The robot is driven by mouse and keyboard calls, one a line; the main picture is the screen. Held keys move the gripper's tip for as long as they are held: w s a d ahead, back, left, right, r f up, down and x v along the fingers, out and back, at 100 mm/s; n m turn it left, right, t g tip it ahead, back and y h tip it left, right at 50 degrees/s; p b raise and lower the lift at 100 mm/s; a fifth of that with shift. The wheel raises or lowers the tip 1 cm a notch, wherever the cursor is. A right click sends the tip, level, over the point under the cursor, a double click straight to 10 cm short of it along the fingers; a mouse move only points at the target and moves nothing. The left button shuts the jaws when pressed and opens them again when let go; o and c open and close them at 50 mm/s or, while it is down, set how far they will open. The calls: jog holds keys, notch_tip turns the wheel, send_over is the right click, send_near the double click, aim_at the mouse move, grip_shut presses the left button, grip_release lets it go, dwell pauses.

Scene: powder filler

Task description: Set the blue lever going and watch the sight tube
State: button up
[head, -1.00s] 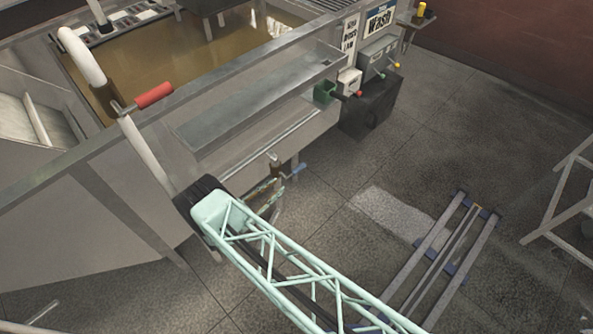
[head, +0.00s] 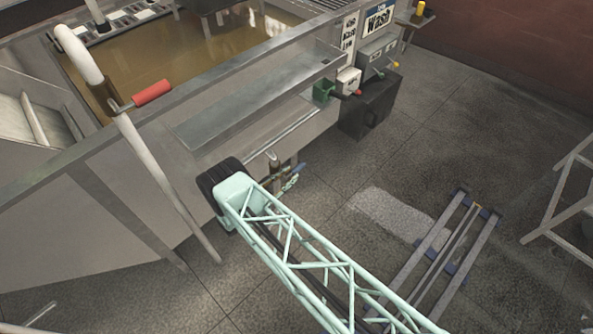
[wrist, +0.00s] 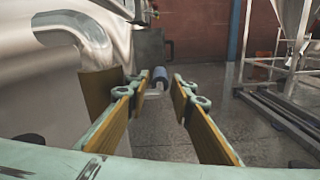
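I cannot make out a sight tube in either view.
The tank (head: 190,165) with brown liquid stands on the left, its wall close to my gripper. A red-handled lever (head: 152,93) sits on its rim. Control boxes (head: 377,58) stand at the back. A metal floor frame (head: 445,255) lies to the right, with open floor around it.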

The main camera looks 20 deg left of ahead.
aim_at(297, 169)
jog(key=shift+x, duration=2.45)
jog(key=shift+c, duration=0.4)
grip_shut()
